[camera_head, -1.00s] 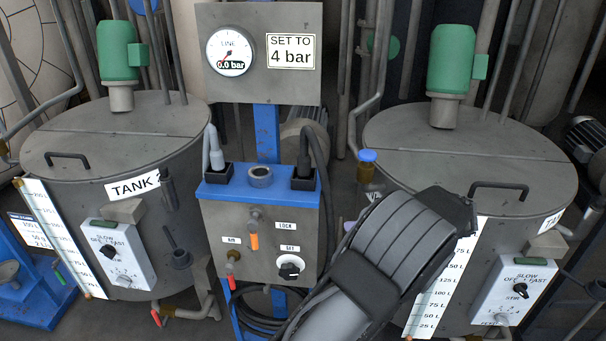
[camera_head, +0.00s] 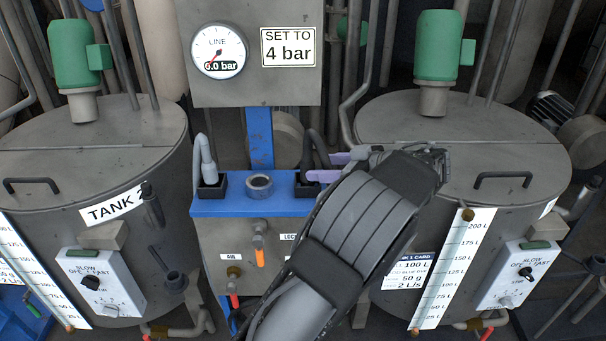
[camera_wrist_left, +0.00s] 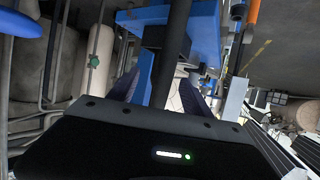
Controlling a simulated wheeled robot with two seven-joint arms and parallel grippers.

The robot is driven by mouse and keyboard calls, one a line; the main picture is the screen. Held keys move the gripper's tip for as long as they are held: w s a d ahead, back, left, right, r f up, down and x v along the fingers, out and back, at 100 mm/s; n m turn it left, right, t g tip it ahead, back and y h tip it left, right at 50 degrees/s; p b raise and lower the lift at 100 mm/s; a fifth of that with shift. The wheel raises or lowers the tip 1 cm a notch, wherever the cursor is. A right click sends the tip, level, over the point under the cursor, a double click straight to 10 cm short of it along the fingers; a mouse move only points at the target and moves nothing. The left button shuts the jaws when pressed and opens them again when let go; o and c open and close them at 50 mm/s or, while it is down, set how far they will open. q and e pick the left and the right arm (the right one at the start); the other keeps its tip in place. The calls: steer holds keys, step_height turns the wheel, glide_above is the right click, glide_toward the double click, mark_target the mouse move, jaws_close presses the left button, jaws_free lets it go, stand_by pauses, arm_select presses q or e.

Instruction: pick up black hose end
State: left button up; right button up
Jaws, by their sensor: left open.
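The black hose end (camera_head: 309,155) stands upright in a black holder (camera_head: 306,187) at the right end of the blue shelf (camera_head: 234,207). A black hose also shows in the wrist view (camera_wrist_left: 177,22), above a blue plate. My left gripper (camera_head: 324,168) is open, its two purple fingers pointing left at the hose end from its right side. The fingertips overlap the hose end and holder in the head view; I cannot tell whether they touch. My left arm hides part of the panel below. My right gripper is not in view.
A grey hose end (camera_head: 206,160) stands in the shelf's left holder, with an empty ring (camera_head: 260,184) between. A gauge panel (camera_head: 250,85) rises behind. Grey tanks stand on the left (camera_head: 90,160) and right (camera_head: 450,150). A valve panel (camera_head: 240,250) is below.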

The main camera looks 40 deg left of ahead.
mark_target(314, 167)
arm_select(q)
steer(key=shift+x, duration=1.45)
steer(key=shift+s+a+p, duration=0.1)
steer(key=shift+a+p, duration=0.2)
steer(key=shift+p, duration=0.2)
steer(key=p+x, duration=0.2)
steer(key=x, duration=0.2)
steer(key=shift+a+f, duration=0.25)
steer(key=shift+c, duration=0.4)
jaws_close()
